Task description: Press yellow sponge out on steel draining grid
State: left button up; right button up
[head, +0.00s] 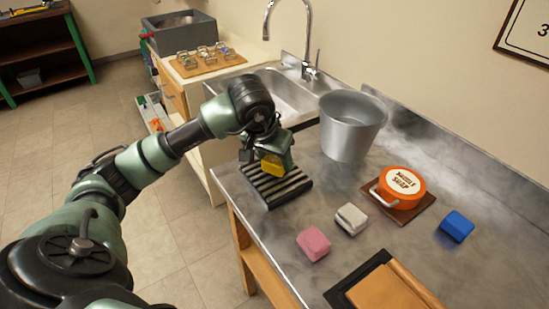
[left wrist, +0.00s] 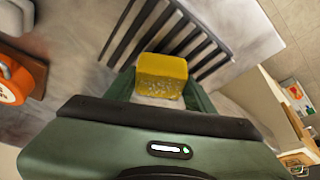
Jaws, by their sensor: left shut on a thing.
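The yellow sponge (head: 272,164) is in my left gripper (head: 274,160), over the dark slatted draining grid (head: 287,193) at the counter's left edge. In the left wrist view the sponge (left wrist: 162,72) sits between the green fingers, with the grid's bars (left wrist: 190,35) behind it. My left gripper is shut on the sponge. Whether the sponge touches the grid or hangs just above it, I cannot tell. My right gripper does not show.
A metal bucket (head: 350,128) stands right of the grid, near the sink (head: 285,95). Pink (head: 313,243), whitish (head: 351,219) and blue (head: 457,226) sponges lie on the steel counter, around an orange soap tin (head: 401,187) on a brown mat. A dark tray (head: 366,278) is at the front.

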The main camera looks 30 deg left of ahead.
pick_arm(q)
jog(key=shift+f, duration=0.2)
dwell(0.6)
jog(key=shift+f+b, duration=0.35)
jog(key=shift+b, duration=0.15)
jog(key=shift+s+f, duration=0.1)
dwell(0.4)
jog(key=shift+r+p, duration=2.1)
jog(key=shift+r, duration=1.5)
